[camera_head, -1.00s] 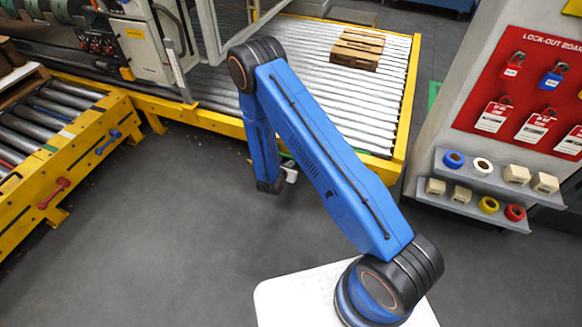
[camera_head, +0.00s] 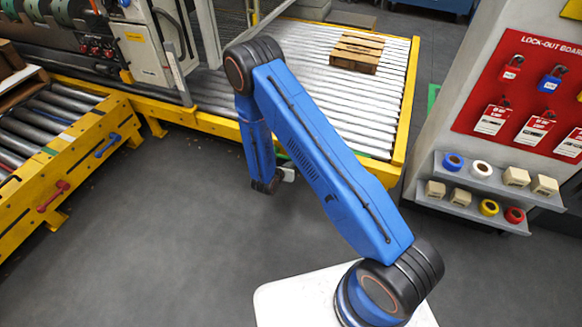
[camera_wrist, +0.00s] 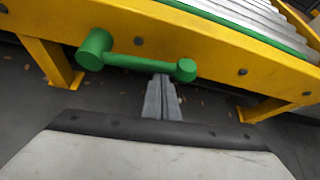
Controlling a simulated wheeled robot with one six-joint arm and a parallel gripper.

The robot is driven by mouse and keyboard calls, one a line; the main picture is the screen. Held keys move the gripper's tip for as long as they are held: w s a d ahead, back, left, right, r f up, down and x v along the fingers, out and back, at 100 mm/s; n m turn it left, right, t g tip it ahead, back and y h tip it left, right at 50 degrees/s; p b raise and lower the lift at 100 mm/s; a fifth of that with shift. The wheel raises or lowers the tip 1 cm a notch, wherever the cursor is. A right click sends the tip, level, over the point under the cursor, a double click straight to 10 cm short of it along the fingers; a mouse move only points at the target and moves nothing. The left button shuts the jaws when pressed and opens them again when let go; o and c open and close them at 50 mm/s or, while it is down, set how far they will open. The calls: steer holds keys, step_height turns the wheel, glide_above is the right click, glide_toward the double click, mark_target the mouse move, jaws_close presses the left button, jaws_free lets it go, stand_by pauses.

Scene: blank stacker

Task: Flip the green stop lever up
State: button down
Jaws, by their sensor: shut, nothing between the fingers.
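The green stop lever (camera_wrist: 142,62) is in the wrist view, on the side of the yellow conveyor frame (camera_wrist: 215,50). Its thick hub is at the left and its round knob at the right, with the bar running nearly level across the picture. My gripper (camera_wrist: 163,80) is shut and empty. Its fingertips show just below the bar, left of the knob; I cannot tell whether they touch it. In the head view my arm hides the green lever, and only a small pale part of my gripper (camera_head: 288,174) shows.
A red lever (camera_head: 54,196) and a blue lever (camera_head: 108,145) sit on the yellow conveyor at the left. A wooden pallet stack (camera_head: 356,52) lies on the rollers. The lock-out board (camera_head: 530,90) and shelves stand at the right. The grey floor (camera_head: 160,240) is clear.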

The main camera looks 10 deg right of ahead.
steer(key=w+a+r+n+g+h, duration=0.2)
steer(key=w+a+r+n+h, duration=0.2)
steer(key=a+r+n+h, duration=0.2)
steer(key=shift+w+a+r+n+h, duration=0.35)
steer(key=shift+r+n+h, duration=0.35)
steer(key=shift+r+n, duration=0.85)
steer(key=shift+w+r+m, duration=0.2)
steer(key=shift+r+m, duration=0.05)
steer(key=shift+r, duration=0.05)
steer(key=shift+s, duration=0.1)
steer(key=s+a, duration=0.6)
steer(key=s, duration=0.1)
steer(key=shift+a, duration=0.15)
steer(key=shift+r, duration=0.1)
stand_by(0.4)
